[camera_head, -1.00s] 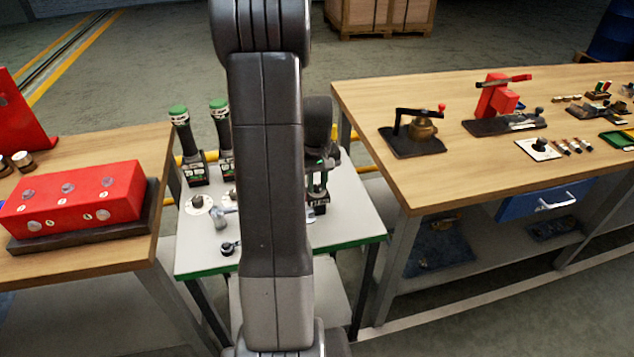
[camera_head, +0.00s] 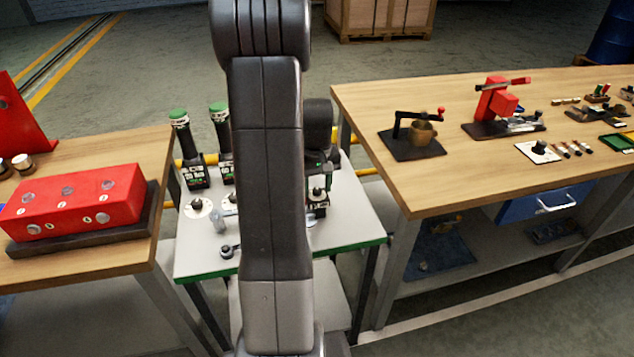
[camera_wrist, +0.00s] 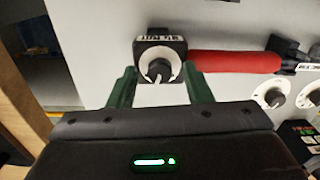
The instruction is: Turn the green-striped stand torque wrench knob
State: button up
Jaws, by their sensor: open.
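In the wrist view, a dark knob on a white round dial (camera_wrist: 158,69) sits on a black box with a printed label. My gripper (camera_wrist: 160,77) is open and empty, one green finger to the left of the knob and one to the right. I cannot tell how far above it the fingertips are. In the head view, a black box with a dial (camera_head: 317,196) shows just right of my arm, on the white table with a green edge (camera_head: 345,215). My arm hides most of my gripper and the middle of that table there.
A red cylindrical handle (camera_wrist: 235,62) lies right of the knob, close to the right finger. More white dials (camera_wrist: 271,95) are further right. Two green-capped upright tools (camera_head: 180,130) stand at the table's back left. Wooden benches flank the table.

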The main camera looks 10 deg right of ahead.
aim_at(317, 189)
notch_tip(317, 189, up, 14)
dwell(0.5)
jog(key=shift+f, duration=0.15)
notch_tip(317, 189, down, 14)
jog(key=shift+r, duration=0.1)
dwell(0.4)
dwell(0.4)
